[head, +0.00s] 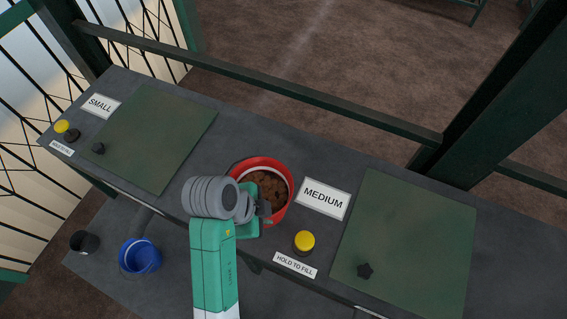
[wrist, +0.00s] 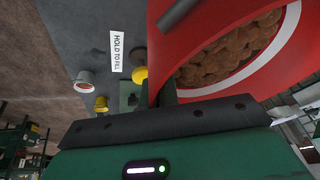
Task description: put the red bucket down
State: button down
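The red bucket (head: 259,161), filled with brown lumps (head: 268,187), is in the middle of the head view, over the dark counter and left of the MEDIUM sign. My gripper (head: 262,208) is at the bucket's near rim. In the wrist view the bucket (wrist: 208,45) fills the upper right, and its red wall sits between my fingers (wrist: 166,92), so the gripper looks shut on it. The bucket's base is hidden, so I cannot tell whether it touches the counter.
The counter has green mats at left (head: 150,130) and right (head: 410,245). A yellow button (head: 305,240) stands beside the HOLD TO FILL label (head: 295,265). A rail (head: 260,85) runs along the far edge. A blue bucket (head: 140,257) and a black one (head: 84,242) stand lower left.

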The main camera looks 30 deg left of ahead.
aim_at(239, 172)
jog(key=w+a+f, duration=0.1)
jog(key=w+a, duration=0.2)
jog(key=a, duration=0.1)
jog(key=w+a+f, duration=0.2)
jog(key=a, duration=0.3)
jog(key=w+a+f+p, duration=0.1)
jog(key=w+a+f, duration=0.1)
jog(key=w+a, duration=0.1)
jog(key=shift+w+a, duration=0.35)
jog(key=shift+a, duration=0.4)
jog(key=c, duration=2)
grip_release()
jog(key=o, duration=0.3)
jog(key=v, duration=1.2)
jog(key=shift+s, duration=0.1)
